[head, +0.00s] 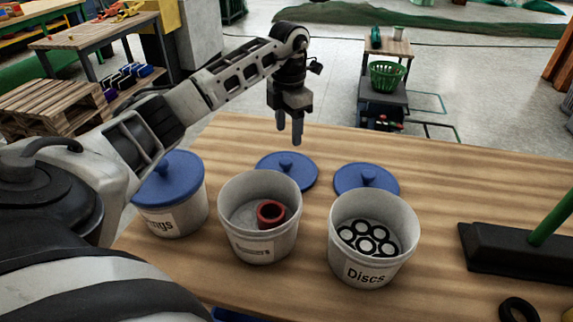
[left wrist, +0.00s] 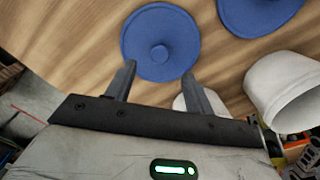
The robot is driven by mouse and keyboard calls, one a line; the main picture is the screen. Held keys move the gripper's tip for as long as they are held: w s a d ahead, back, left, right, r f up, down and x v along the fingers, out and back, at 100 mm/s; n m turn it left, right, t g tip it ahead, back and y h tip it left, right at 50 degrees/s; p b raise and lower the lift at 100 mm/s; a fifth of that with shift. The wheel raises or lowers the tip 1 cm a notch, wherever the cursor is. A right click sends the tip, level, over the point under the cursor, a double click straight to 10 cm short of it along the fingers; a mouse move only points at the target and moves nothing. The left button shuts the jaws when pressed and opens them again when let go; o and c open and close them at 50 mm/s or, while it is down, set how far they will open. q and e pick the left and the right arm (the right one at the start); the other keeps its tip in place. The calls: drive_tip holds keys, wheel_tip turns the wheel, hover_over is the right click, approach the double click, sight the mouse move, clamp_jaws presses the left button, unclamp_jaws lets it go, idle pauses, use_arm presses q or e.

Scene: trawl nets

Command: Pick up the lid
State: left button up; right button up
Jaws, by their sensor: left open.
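A round blue lid (head: 287,171) with a centre knob lies flat on the wooden table behind the middle white bucket (head: 260,247). A second blue lid (head: 366,181) lies behind the bucket labelled Discs (head: 372,272). A third blue lid (head: 168,176) sits on the left bucket (head: 178,217). My left gripper (head: 289,135) is open, empty and pointing down above the lid behind the middle bucket. In the left wrist view, a lid (left wrist: 160,30) shows ahead of the open fingers (left wrist: 158,72), apart from them. My right gripper is not in view.
The middle bucket holds a red ring (head: 270,213); the Discs bucket holds several black-and-white discs (head: 367,239). A black brush head (head: 515,256) with a green handle lies at the right, near a black ring (head: 518,309). The table between the Discs bucket and brush is clear.

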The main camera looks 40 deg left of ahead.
sight(286, 161)
use_arm(q)
wheel_tip(286, 161, down, 4)
drive_tip(key=shift+r, duration=0.25)
drive_tip(key=f, duration=0.2)
drive_tip(key=s+f, duration=0.1)
drive_tip(key=f, duration=0.1)
drive_tip(key=shift+f+p, duration=0.3)
drive_tip(key=shift+f, duration=0.45)
drive_tip(key=shift+c, duration=0.3)
drive_tip(key=c, duration=0.9)
